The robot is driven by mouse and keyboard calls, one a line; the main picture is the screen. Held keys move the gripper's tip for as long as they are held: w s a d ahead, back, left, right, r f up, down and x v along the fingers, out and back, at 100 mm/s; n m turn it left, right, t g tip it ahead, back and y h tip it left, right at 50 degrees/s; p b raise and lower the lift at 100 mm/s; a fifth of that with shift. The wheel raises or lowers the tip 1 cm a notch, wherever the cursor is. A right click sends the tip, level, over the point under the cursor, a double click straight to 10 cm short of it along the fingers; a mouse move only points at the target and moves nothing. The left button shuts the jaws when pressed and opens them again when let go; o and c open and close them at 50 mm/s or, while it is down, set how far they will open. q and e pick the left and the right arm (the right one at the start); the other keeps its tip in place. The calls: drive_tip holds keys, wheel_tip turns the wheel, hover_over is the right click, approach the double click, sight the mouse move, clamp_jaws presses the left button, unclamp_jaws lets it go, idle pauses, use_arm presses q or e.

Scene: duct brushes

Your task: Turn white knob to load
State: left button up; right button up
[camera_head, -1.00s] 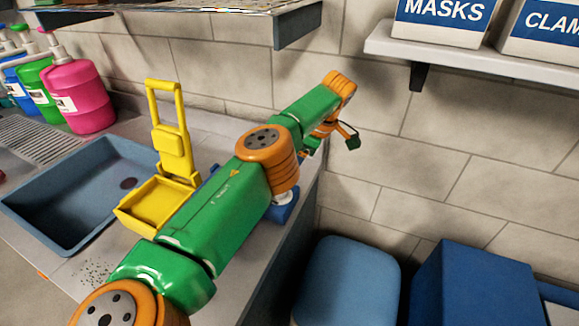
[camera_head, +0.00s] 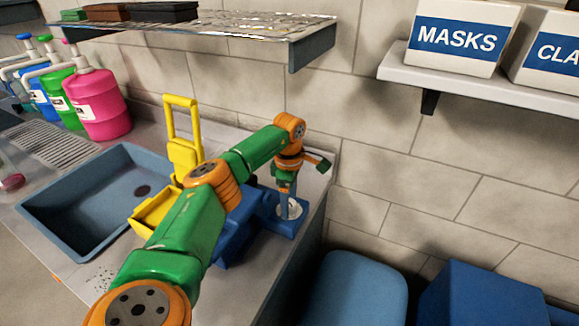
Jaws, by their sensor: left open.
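A blue device (camera_head: 238,228) stands on the counter at the right end, partly hidden behind my left arm. A small white round part, which looks like the white knob (camera_head: 294,209), shows at its right side. My left gripper (camera_head: 286,192) points down over this white part from above. Its fingers are small and partly lost against the device, so I cannot tell whether they touch the knob. The gripper is open. My right gripper is not in view.
A yellow press-like tool (camera_head: 183,160) stands left of my arm, beside a blue sink (camera_head: 92,205). Pink, green and blue pump bottles stand at the back left. A metal shelf (camera_head: 215,22) hangs above. Blue bins (camera_head: 355,290) stand below the counter's right edge.

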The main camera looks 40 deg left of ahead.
use_arm(q)
drive_tip(key=shift+c, duration=0.5)
clamp_jaws()
